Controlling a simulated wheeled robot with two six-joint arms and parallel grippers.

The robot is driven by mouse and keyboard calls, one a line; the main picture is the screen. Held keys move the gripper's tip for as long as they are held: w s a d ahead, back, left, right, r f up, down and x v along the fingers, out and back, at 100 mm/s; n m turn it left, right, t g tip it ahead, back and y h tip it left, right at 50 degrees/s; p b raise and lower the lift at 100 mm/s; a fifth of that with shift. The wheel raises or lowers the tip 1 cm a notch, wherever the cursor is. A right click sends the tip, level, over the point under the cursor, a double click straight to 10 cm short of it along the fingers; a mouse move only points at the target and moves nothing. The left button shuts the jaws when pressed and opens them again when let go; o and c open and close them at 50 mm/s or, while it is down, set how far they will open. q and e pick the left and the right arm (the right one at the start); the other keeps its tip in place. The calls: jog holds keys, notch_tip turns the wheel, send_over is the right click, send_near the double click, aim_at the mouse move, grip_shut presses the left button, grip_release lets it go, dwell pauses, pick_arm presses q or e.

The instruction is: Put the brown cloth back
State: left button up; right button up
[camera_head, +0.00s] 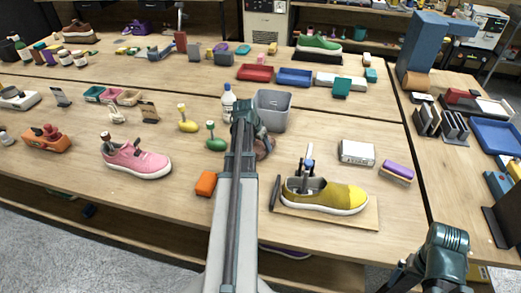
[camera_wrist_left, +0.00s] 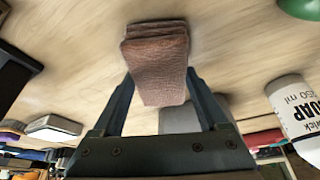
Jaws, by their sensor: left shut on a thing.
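The folded brown cloth (camera_wrist_left: 156,65) is held between the two fingers of my left gripper (camera_wrist_left: 158,80) in the left wrist view. Its layered end points away from the wrist, and bare wooden table shows around it. In the head view the left arm hides most of the gripper, and a bit of the brown cloth (camera_head: 265,148) shows at its right side, in front of the grey bin. Whether the cloth touches the table is unclear. My right gripper is outside the views; only part of that arm shows at the bottom right.
The grey bin (camera_head: 272,112) and a white soap bottle (camera_head: 228,100) stand close behind the left gripper. A yellow shoe (camera_head: 325,195) sits on a board (camera_head: 345,216) to the right. An orange block (camera_head: 206,184) and a pink shoe (camera_head: 137,157) are to the left.

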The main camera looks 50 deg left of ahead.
pick_arm(q)
jog(key=shift+f, duration=0.15)
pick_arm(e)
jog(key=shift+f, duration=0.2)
pick_arm(q)
jog(key=shift+f, duration=0.1)
jog(key=shift+f, duration=0.15)
jog(key=o, duration=1.2)
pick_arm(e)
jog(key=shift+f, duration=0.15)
pick_arm(q)
jog(key=shift+r, duration=0.2)
jog(key=shift+s+r+p, duration=0.15)
jog(key=shift+r+p, duration=0.45)
jog(key=shift+p, duration=0.1)
jog(key=p+v, duration=1)
jog(key=shift+s+r, duration=0.2)
jog(key=shift+r, duration=0.2)
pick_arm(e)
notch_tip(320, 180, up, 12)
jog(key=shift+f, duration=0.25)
